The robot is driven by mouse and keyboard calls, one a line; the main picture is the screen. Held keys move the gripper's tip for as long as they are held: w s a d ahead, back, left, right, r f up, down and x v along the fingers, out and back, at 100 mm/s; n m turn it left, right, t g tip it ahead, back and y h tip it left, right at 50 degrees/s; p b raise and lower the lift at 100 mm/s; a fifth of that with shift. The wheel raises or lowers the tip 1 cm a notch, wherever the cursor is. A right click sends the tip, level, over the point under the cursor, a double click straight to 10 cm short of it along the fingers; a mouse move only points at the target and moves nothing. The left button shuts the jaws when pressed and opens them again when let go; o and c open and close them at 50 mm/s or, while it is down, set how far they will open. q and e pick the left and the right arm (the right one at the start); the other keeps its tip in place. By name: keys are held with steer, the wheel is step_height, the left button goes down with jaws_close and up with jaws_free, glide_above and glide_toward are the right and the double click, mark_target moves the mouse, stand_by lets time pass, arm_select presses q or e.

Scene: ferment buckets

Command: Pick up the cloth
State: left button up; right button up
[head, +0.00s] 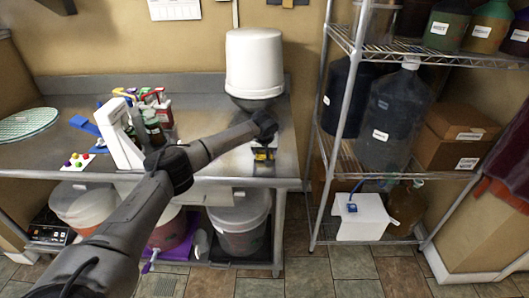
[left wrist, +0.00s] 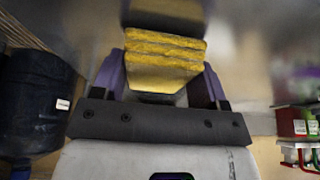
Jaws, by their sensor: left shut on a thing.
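The cloth is a yellow, folded, layered piece (left wrist: 165,60), seen close up in the left wrist view between my two purple fingers. My left gripper (left wrist: 160,85) is shut on it. In the head view my left gripper (head: 264,155) is at the right end of the steel table, below the white bucket, with a little yellow of the cloth showing at it. The arm hides part of the table there. I cannot tell whether the cloth touches the table. My right gripper is not in view.
A white upturned bucket (head: 254,62) stands behind the gripper. A white stand (head: 118,135) and bottles are left on the table (head: 215,98). A wire shelf (head: 350,152) with a large dark jug (head: 393,115) stands to the right. Lidded buckets (head: 240,222) sit underneath.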

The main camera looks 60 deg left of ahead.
arm_select(q)
steer(key=r, duration=0.4)
steer(key=shift+w+d, duration=0.2)
steer(key=shift+d, duration=0.2)
steer(key=w+d+r+b, duration=0.1)
steer(key=w+d+r, duration=0.2)
steer(key=d+r, duration=0.3)
steer(key=d, duration=0.4)
steer(key=shift+d+r, duration=0.15)
steer(key=shift+r, duration=0.05)
steer(key=shift+w, duration=0.1)
